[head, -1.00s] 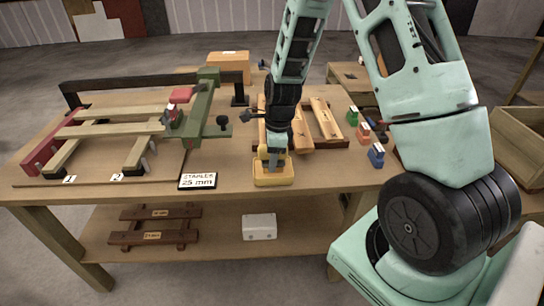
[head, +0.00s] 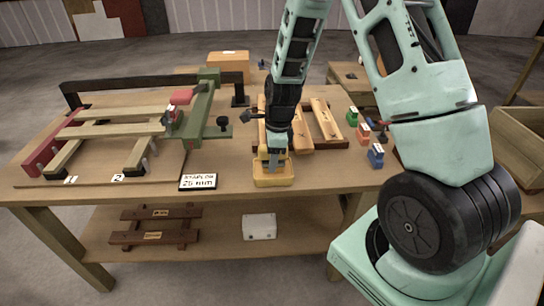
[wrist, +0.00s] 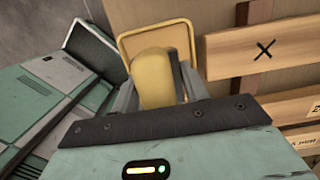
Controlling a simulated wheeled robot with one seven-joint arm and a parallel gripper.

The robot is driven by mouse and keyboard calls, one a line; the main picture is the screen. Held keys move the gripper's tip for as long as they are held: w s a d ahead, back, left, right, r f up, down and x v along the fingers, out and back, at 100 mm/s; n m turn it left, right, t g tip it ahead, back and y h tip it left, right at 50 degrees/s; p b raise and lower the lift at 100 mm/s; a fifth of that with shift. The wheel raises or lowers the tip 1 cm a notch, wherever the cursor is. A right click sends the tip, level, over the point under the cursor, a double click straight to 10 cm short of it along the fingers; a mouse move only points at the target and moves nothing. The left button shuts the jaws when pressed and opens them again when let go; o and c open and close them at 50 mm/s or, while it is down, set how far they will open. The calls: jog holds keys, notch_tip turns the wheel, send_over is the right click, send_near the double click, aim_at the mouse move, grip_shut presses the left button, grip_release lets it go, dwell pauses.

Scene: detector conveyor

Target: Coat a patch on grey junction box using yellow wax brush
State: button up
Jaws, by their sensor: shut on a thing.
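The yellow wax brush (wrist: 154,78) shows in the wrist view as a thick rounded yellow handle between my fingers. My gripper (wrist: 162,88) is shut on it. In the head view, my gripper (head: 273,160) points down at the table's front edge, over a shallow yellow tray (head: 273,180). The tray's yellow rim (wrist: 128,42) also shows beyond the handle in the wrist view. The brush's lower end is hidden. A pale grey-white box (head: 259,227) on the lower shelf may be the grey junction box; I cannot tell for sure.
A wooden rack (head: 325,122) stands right behind my gripper. Small green (head: 352,115), orange (head: 364,133) and blue (head: 376,155) blocks stand to its right. A clamp-like frame (head: 206,110) fills the table's left. A label card (head: 198,182) lies at the front edge.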

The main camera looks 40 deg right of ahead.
jog(key=shift+r+p, duration=2.8)
jog(key=shift+r, duration=0.45)
